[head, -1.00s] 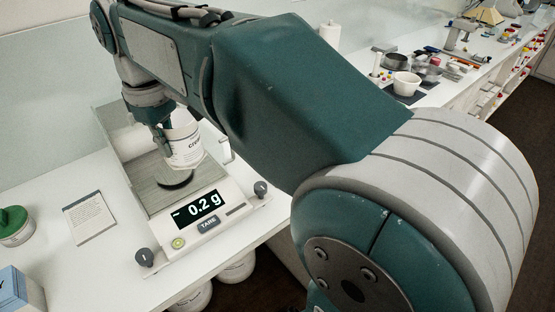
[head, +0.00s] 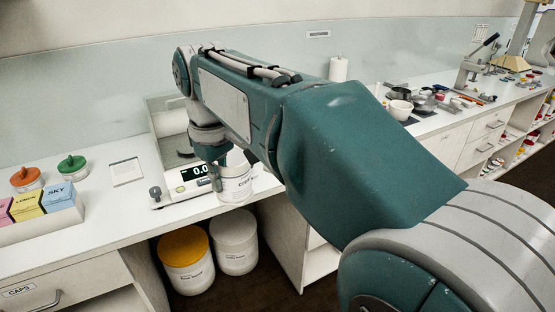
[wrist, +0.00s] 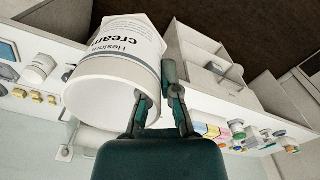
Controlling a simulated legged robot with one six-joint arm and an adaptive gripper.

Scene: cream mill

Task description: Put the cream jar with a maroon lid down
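My gripper (head: 217,178) is shut on a white cream jar (head: 237,185) with a printed label. In the head view the jar hangs upright, in front of the bench's front edge and just right of the scale (head: 178,201). In the wrist view the jar (wrist: 112,75) fills the upper left, with "cream" readable. The gripper's fingers (wrist: 162,105) are at the jar's right side. The scale's display is partly hidden but shows 0.0.
Orange-lidded (head: 26,178) and green-lidded (head: 72,166) jars and coloured boxes (head: 58,195) stand farther left. Yellow-lidded (head: 186,262) and white (head: 234,242) tubs stand below the bench.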

